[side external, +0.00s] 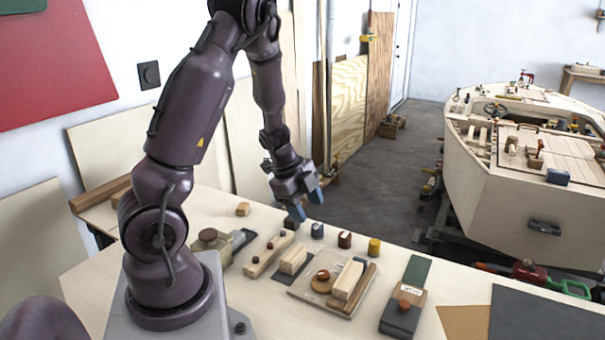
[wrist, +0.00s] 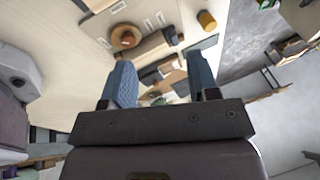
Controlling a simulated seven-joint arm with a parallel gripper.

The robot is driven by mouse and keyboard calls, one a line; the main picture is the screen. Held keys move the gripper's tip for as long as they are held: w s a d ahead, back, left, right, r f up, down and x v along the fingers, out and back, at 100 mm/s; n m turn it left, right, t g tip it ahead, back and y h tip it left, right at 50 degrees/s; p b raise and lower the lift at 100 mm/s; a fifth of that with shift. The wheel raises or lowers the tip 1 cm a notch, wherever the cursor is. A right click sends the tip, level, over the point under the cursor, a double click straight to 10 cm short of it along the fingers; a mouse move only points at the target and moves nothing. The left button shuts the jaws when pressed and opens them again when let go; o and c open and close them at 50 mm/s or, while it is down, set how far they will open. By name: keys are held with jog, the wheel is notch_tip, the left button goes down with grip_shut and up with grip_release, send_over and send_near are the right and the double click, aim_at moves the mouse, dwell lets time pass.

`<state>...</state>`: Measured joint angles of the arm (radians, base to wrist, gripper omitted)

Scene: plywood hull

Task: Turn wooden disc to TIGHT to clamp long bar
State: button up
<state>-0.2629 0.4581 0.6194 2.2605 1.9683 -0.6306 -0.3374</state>
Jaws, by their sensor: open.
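The wooden disc (side external: 321,284) lies flat on a pale board (side external: 302,291) on the workbench, with a darker brown knob on top. A pale long bar (side external: 347,279) lies beside it on the same board, with a brown strip (side external: 364,286) along its right side. In the wrist view the disc (wrist: 125,37) shows at the upper left, beyond the left finger. My gripper (side external: 305,203) is open and empty, in the air above the back of the bench, apart from the disc. It also shows in the wrist view (wrist: 160,75). Any TIGHT lettering is too small to read.
A yellow cylinder (side external: 374,247) and other small pieces stand behind the board. A block with a round knob (side external: 405,297) lies to its right, and wooden blocks (side external: 293,261) to its left. A dark mat (side external: 540,315) covers the right end. A boat hull (side external: 525,190) stands beyond.

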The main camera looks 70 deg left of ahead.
jog(key=w+a+y, duration=0.3)
jog(key=a+y, duration=0.1)
jog(key=n+g+h, duration=0.3)
jog(key=n+g, duration=0.1)
jog(key=n, duration=0.3)
send_over(323, 273)
notch_tip(323, 273, down, 12)
jog(key=shift+d+f, duration=0.1)
jog(key=shift+f, duration=0.15)
jog(key=shift+r+m, duration=0.2)
jog(key=shift+m, duration=1.4)
notch_tip(323, 273, up, 13)
jog(key=s+d+r+n+t, duration=0.1)
jog(key=s+d+r+n, duration=0.3)
jog(key=r, duration=0.4)
jog(key=s+d+r+n+t, duration=0.2)
jog(key=s+d+r+n, duration=0.1)
jog(key=d+r, duration=0.4)
jog(key=shift+s+r+n, duration=0.4)
jog(key=shift+r+n, duration=0.3)
